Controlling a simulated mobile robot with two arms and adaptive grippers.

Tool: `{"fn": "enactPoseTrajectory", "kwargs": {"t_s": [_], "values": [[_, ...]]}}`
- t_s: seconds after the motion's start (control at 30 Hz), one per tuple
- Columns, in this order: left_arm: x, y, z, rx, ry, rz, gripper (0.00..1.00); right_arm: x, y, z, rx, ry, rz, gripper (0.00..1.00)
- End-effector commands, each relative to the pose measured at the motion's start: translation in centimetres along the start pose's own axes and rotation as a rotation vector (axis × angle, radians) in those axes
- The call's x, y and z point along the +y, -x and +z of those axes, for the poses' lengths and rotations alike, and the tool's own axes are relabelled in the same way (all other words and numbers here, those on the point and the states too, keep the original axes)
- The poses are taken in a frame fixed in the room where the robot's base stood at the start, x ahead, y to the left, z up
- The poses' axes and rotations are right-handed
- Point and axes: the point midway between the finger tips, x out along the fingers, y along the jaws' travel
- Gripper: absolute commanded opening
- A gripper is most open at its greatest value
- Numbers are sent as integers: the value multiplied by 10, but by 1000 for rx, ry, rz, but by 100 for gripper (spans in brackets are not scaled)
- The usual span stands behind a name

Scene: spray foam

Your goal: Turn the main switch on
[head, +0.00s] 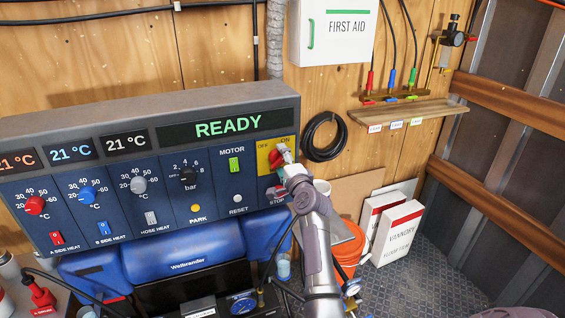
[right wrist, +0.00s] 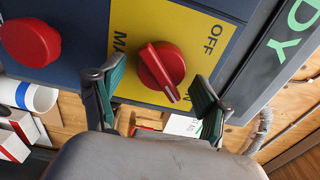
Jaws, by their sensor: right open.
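The main switch (right wrist: 162,66) is a red rotary knob on a yellow plate (right wrist: 190,25) marked OFF, ON and MAIN. In the right wrist view its ridge slants down and right, with its lower end close to the partly hidden ON lettering. In the head view the yellow plate (head: 264,152) sits at the panel's right end, and the knob is partly covered by my right gripper (head: 283,156). My right gripper (right wrist: 158,82) is open, with one green-padded finger on each side of the knob and visible gaps to it. My left gripper is not in view.
The control panel (head: 180,215) shows a lit READY display (head: 228,127). A red STOP button (head: 276,191) is just below the switch, beside my right arm. A black hose coil (head: 323,137) hangs to the right. An orange bucket (head: 350,247) and boxes (head: 399,232) stand on the floor.

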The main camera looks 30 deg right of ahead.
Motion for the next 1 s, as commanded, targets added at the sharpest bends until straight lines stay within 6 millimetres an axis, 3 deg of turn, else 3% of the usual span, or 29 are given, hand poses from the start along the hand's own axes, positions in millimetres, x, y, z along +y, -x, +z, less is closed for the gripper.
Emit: {"fn": "enactPoseTrajectory", "kwargs": {"t_s": [0.17,0.63,0.8,1.0], "values": [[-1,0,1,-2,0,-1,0,1,12,0,0,0,1,76],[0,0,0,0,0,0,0,2,103,-1,1,0,2,76],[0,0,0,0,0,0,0,1,118,0,0,-1,1,76],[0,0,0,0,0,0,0,0,120,0,0,-1,0,76]]}}
